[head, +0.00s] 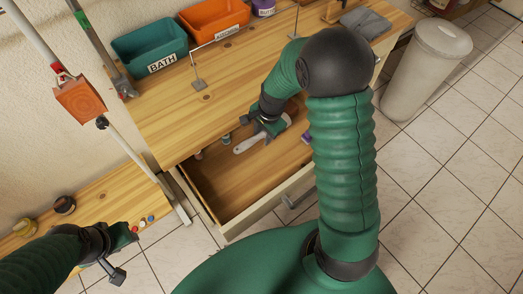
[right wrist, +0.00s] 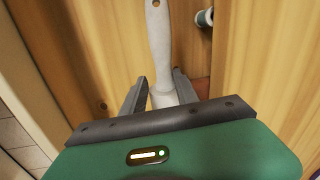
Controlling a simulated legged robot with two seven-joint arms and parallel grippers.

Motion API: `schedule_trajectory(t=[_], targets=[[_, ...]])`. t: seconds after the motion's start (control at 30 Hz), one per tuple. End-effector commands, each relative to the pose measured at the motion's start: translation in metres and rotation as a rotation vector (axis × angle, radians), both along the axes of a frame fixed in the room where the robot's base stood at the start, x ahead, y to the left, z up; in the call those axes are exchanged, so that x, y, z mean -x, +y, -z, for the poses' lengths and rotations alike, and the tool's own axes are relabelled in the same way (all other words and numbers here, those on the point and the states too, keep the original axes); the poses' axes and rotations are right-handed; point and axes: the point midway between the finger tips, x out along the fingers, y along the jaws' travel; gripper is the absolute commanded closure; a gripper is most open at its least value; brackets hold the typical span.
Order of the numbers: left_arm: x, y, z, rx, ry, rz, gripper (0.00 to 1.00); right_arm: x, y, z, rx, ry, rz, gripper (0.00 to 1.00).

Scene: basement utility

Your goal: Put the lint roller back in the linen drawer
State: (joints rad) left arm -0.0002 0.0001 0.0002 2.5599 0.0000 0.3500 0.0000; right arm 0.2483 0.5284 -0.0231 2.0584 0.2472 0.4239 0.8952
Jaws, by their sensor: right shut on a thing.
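The lint roller (head: 246,144) has a pale grey-white handle, which also shows in the right wrist view (right wrist: 158,38). My right gripper (head: 264,130) is shut on it, with a finger on each side in the right wrist view (right wrist: 160,92). The gripper hides the roller's other end. The wooden linen drawer (head: 232,192) is pulled open below the worktop. The roller is over the drawer's inside; I cannot tell whether it touches the bottom. My left gripper (head: 122,254) is open and empty at the lower left, near a low wooden bench.
Small items lie in the drawer, including a purple one (head: 306,137) and a teal-and-white spool (head: 227,139). A teal BATH bin (head: 150,47) and an orange bin (head: 214,18) stand on the worktop (head: 165,112). Small coloured pieces (head: 143,222) lie on the bench. A pale bin (head: 425,70) stands right.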

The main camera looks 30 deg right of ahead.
Motion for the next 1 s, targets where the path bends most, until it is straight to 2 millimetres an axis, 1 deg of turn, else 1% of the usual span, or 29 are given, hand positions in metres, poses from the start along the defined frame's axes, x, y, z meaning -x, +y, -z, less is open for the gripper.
schedule_trajectory(t=[0.03,0.1,0.27,0.4,0.7,0.73,0.87,0.9,1.0], targets=[[0.000,0.000,0.002,0.000,0.000,0.000,0.64,0.001,0.000,0.014,0.000,0.004,0.001,1.00],[0.000,0.000,0.003,0.000,0.000,0.000,0.64,0.001,0.001,0.027,0.000,0.003,0.000,1.00],[0.000,0.000,0.006,0.000,0.000,0.000,0.64,0.001,0.001,0.048,0.000,0.003,-0.001,1.00],[0.000,0.000,0.008,0.000,0.000,0.000,0.64,0.001,0.001,0.071,0.000,0.002,-0.001,1.00],[0.000,0.000,0.010,0.000,0.000,0.000,0.64,0.000,0.001,0.074,0.001,0.000,-0.002,1.00],[0.000,0.000,0.009,0.000,0.000,0.000,0.64,0.000,0.001,0.074,0.000,0.000,-0.003,0.62],[0.000,0.000,0.009,0.000,0.000,0.000,0.64,0.000,0.001,0.074,0.000,0.000,-0.003,0.44],[0.000,0.000,0.009,0.000,0.000,0.000,0.64,0.000,0.001,0.074,0.000,0.000,-0.003,0.42],[0.000,0.000,0.009,0.000,0.000,0.000,0.64,0.000,0.001,0.073,0.000,0.000,-0.003,0.42]])
